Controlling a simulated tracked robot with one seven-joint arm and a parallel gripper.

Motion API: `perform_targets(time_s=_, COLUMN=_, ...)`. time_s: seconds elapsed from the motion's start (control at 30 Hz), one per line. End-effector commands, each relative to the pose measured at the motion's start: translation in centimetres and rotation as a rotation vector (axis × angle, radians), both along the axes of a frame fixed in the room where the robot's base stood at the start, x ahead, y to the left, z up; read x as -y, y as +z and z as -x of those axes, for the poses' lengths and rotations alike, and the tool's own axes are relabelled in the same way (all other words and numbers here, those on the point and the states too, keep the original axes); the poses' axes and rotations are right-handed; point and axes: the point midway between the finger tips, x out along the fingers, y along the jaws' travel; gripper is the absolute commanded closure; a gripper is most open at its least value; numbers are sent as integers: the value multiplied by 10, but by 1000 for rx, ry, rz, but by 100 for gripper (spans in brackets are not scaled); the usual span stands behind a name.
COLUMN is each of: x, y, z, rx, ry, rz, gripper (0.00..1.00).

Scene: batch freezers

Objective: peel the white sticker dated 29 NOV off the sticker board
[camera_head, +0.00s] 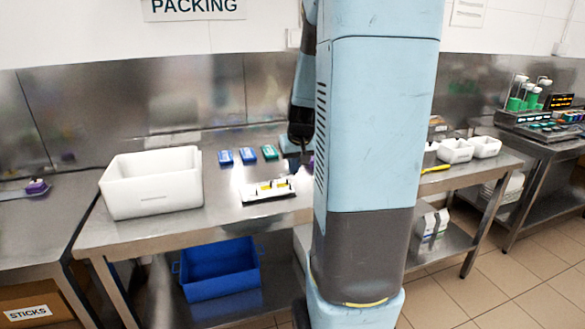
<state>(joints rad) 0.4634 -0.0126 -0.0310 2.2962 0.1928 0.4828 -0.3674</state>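A small light board (268,190) with yellow and white patches and a dark front edge lies on the steel table, left of my column. It looks like the sticker board. The dates on its stickers are too small to read, so I cannot pick out the one marked 29 NOV. My arm comes down behind my blue column, and my gripper (303,155) is low over the table, behind and right of the board. It appears apart from the board. Its fingers are small and partly hidden by the column, so their opening and any hold are unclear.
A white bin (153,183) stands on the table at left. Two blue blocks (237,156) and a green block (269,152) lie behind the board. A blue crate (218,270) sits on the lower shelf. White tubs (456,151) stand right of my column.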

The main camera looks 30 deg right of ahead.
Motion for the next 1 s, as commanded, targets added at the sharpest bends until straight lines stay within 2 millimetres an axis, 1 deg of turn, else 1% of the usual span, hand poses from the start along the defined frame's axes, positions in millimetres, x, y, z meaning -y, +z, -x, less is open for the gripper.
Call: perform_targets(time_s=1.0, x=0, y=25, z=0, rx=1, ry=-1, rz=0, gripper=100)
